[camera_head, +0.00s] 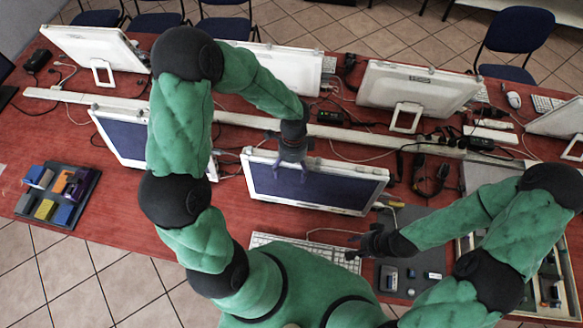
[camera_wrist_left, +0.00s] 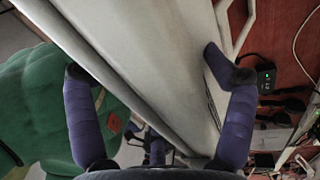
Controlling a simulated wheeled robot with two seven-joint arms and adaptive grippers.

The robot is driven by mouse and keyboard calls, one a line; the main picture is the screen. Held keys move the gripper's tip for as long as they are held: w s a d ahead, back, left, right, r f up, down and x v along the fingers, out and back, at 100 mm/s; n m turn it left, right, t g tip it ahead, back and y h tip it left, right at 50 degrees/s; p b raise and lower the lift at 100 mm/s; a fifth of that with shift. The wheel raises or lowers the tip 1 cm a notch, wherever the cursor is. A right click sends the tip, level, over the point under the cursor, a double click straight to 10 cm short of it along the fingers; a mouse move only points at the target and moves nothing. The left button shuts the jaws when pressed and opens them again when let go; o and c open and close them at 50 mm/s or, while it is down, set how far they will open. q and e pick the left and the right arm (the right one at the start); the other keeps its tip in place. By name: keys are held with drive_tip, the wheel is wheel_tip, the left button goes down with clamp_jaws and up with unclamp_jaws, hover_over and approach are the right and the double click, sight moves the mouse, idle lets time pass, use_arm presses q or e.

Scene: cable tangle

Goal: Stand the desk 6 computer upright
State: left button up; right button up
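The computer I take to be desk 6's (camera_head: 330,190) is a white-framed flat screen at the middle of the red table, its dark screen facing me. It stands on edge, leaning back somewhat; its foot is hidden. My left gripper (camera_head: 290,172) is at its top edge, left of the middle. In the left wrist view, my gripper's purple fingers (camera_wrist_left: 146,65) are spread wide on either side of the pale casing (camera_wrist_left: 165,70). Whether they touch it is unclear. My right gripper (camera_head: 358,248) is over the right end of the white keyboard (camera_head: 305,247); its finger opening is too small to read.
Other screens stand left (camera_head: 125,135) and behind (camera_head: 418,85). A white rail (camera_head: 240,120) and loose cables run behind the computer. A tray of coloured blocks (camera_head: 60,195) lies left. A grey mat with small parts (camera_head: 410,275) lies right.

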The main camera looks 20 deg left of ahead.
use_arm(q)
drive_tip(key=shift+w+r, duration=0.25)
drive_tip(key=shift+r, duration=0.25)
drive_tip(key=v, duration=1.1)
drive_tip(key=shift+s, duration=0.15)
